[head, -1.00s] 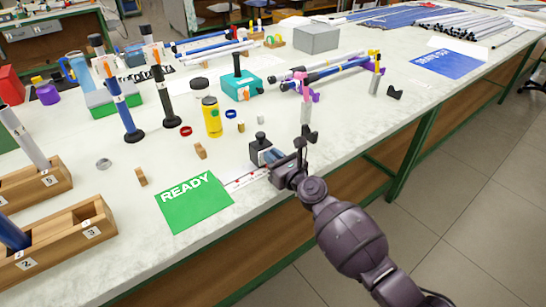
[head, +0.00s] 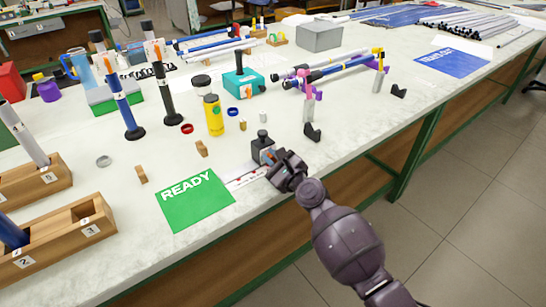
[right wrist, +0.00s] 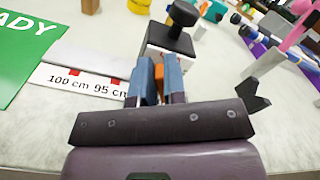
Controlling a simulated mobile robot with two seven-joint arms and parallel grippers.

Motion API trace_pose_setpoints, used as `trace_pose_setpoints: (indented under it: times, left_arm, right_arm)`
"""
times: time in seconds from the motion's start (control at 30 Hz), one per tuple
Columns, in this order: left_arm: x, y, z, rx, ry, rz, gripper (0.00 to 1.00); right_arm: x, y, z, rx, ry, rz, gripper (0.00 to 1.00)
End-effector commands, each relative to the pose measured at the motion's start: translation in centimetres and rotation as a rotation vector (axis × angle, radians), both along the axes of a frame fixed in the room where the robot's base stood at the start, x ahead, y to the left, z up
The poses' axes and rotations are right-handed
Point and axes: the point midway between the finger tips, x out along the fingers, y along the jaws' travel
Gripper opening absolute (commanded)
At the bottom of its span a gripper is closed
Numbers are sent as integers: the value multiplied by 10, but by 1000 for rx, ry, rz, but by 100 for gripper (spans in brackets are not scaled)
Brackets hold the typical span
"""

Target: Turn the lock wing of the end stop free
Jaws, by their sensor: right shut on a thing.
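The end stop (head: 261,149) is a small grey block with a black knob on top. It sits on the white scale strip (head: 243,177) near the table's front edge. My right gripper (head: 275,162) is at its near side. In the right wrist view, the fingers (right wrist: 159,72) are shut on the orange lock wing (right wrist: 159,85), one finger on each side. My left gripper is not in view.
A green READY card (head: 193,200) lies left of the strip. A dark bracket (head: 312,132) stands behind and right of the end stop. A yellow bottle (head: 213,115) and small wooden pieces stand farther back. The table right of the bracket is mostly clear.

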Motion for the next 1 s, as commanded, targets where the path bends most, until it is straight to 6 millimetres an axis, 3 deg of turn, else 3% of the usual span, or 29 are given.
trace_pose_setpoints:
  times: [0.67, 0.7, 0.83, 1.0]
  left_arm:
    - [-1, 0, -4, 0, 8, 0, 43]
    - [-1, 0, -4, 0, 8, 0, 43]
    - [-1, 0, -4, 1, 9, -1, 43]
    - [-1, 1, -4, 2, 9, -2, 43]
  right_arm:
    - [-1, 1, -1, -56, -39, -1, 0]
    - [-1, 1, -1, -56, -39, -1, 18]
    - [-1, 1, -1, -56, -39, -1, 37]
    - [-1, 1, -1, -55, -40, 0, 37]
